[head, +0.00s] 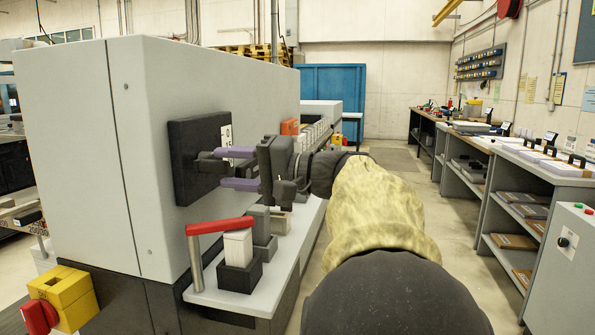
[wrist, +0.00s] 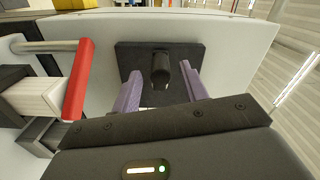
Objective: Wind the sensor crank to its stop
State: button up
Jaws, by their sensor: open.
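The sensor crank appears to be the dark shaft and knob (wrist: 160,70) on a black square plate (head: 190,160) fixed to the side of the grey machine. The plate also shows in the wrist view (wrist: 125,58). My gripper (head: 240,168) faces the plate with its two purple fingers apart. In the wrist view my gripper (wrist: 163,88) has one finger on each side of the knob, with gaps visible on both sides. In the head view the upper finger partly hides the crank, and contact cannot be seen.
A red bar (head: 221,226) on a metal post and a white block (head: 238,248) stand on the ledge just below my gripper. A yellow box with a red knob (head: 62,298) is at the lower left. Grey shelving (head: 500,190) lines the right, with open floor between.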

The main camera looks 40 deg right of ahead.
jog(key=p+v, duration=0.1)
jog(key=v, duration=1.3)
jog(key=shift+s+d, duration=0.2)
jog(key=shift+s, duration=0.05)
